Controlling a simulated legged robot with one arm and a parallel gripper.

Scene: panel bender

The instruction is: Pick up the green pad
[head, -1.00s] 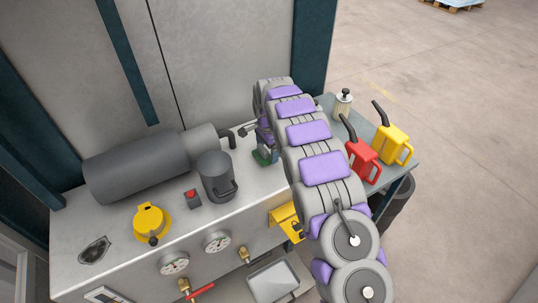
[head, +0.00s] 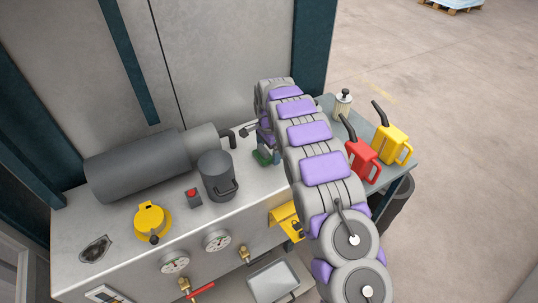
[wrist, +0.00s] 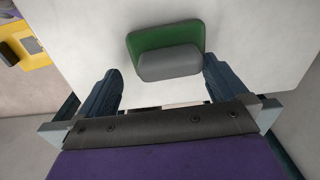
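The green pad (wrist: 166,36) lies on the pale bench top, with a grey block-like part (wrist: 170,64) on its near side in the wrist view. My gripper (wrist: 160,92) is open, with its two dark blue fingers apart. In the head view the green pad (head: 262,157) shows as a small patch at the bench's right part, partly hidden by my arm. My gripper (head: 264,142) is mostly hidden there.
On the bench (head: 130,255) stand a dark cylinder (head: 140,167), a dark mug (head: 216,177), a red button box (head: 193,197) and a yellow capped fitting (head: 150,222). Red (head: 362,160) and yellow (head: 391,146) cans stand on a side table at right. A wall rises behind.

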